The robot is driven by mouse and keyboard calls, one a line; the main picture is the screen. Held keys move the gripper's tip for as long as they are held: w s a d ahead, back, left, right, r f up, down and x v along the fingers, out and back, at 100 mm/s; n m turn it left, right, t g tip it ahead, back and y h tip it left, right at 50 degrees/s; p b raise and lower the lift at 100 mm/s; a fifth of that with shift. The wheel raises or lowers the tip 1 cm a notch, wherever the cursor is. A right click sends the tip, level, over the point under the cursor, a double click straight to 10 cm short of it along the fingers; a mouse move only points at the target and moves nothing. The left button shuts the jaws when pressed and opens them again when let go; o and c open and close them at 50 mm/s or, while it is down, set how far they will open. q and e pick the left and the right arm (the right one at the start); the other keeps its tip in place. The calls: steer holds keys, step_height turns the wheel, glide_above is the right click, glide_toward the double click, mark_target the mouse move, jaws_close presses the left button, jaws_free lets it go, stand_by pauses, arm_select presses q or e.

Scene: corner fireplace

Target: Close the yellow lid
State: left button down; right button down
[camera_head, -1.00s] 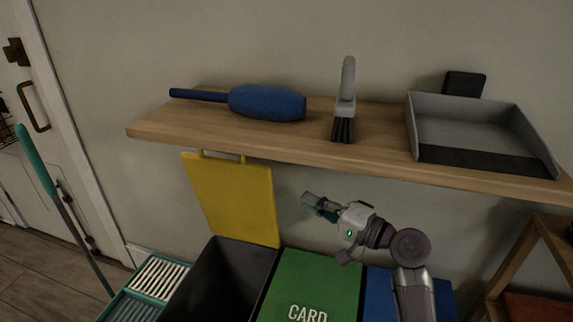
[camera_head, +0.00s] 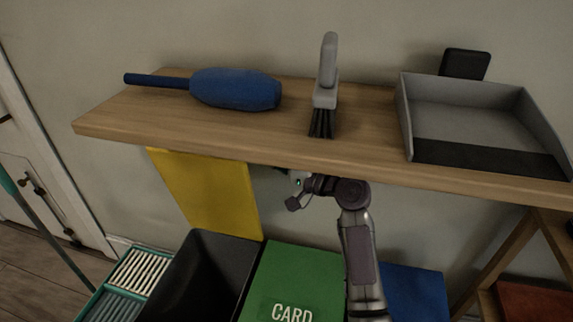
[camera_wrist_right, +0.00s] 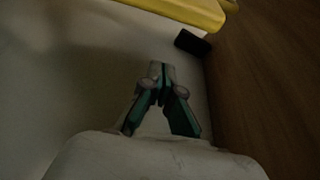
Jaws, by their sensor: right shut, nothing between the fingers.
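The yellow lid (camera_head: 208,190) stands open and upright near the wall, behind an open dark bin (camera_head: 200,275). The shelf hides its top edge in the head view. My right gripper (camera_wrist_right: 160,72) is shut and empty. In the head view it is right of the lid, mostly hidden behind the shelf's front edge. In the right wrist view the yellow lid (camera_wrist_right: 180,12) crosses the top, beyond my fingertips and apart from them. My left gripper is not in view.
A wooden shelf (camera_head: 290,152) lies above the gripper, carrying a blue duster (camera_head: 235,90), a brush (camera_head: 326,90) and a grey dustpan (camera_head: 470,110). A green CARD lid (camera_head: 295,280) and a blue lid (camera_head: 412,290) are right of the dark bin. A small dark block (camera_wrist_right: 192,42) is near the lid.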

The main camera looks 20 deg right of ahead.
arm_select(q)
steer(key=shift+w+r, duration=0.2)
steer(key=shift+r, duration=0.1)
arm_select(e)
steer(key=s+a, duration=0.2)
steer(key=shift+s+a+f, duration=0.25)
steer(key=shift+a+f, duration=0.1)
steer(key=shift+f, duration=0.05)
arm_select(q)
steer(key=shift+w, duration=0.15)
arm_select(e)
steer(key=shift+s, duration=0.1)
